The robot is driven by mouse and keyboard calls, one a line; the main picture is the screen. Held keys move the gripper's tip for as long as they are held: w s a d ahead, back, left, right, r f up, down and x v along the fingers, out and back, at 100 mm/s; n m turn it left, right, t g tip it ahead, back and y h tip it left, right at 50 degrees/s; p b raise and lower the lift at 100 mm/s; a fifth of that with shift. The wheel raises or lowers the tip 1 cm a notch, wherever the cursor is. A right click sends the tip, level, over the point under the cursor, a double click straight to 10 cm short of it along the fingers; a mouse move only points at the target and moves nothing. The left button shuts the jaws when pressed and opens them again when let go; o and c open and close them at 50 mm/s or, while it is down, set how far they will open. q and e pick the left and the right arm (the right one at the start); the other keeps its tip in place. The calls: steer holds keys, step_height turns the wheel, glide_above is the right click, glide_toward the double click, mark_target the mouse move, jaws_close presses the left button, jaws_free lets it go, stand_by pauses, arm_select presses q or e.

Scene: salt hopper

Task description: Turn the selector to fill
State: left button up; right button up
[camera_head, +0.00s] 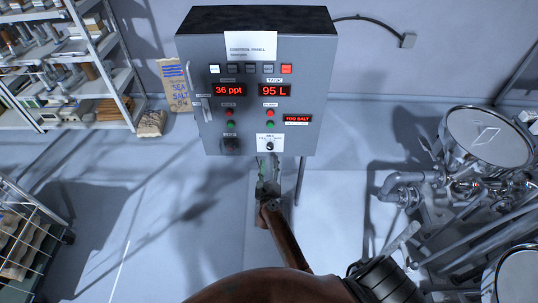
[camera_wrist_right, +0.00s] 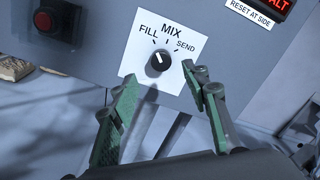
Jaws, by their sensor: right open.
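The selector (camera_wrist_right: 158,62) is a round black knob on a white plate marked FILL, MIX and SEND. It also shows low on the control panel in the head view (camera_head: 270,147). Its small white mark points up and slightly left in the wrist view, towards the FILL side; I cannot tell if it sits exactly on FILL. My right gripper (camera_wrist_right: 160,79) is open, with green-faced fingers on either side below the knob. No contact with the knob shows. In the head view my right gripper (camera_head: 268,168) is just below the panel's lower edge. My left gripper is not in view.
The grey control panel (camera_head: 215,60) carries red displays, including TOO SALT, and several buttons. A dark-based red button (camera_wrist_right: 45,20) is left of the selector plate. Shelves (camera_head: 125,75) stand at the left, pipes and tanks (camera_head: 490,135) at the right. Floor left of my arm is clear.

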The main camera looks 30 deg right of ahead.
steer(key=v, duration=0.4)
stand_by(0.4)
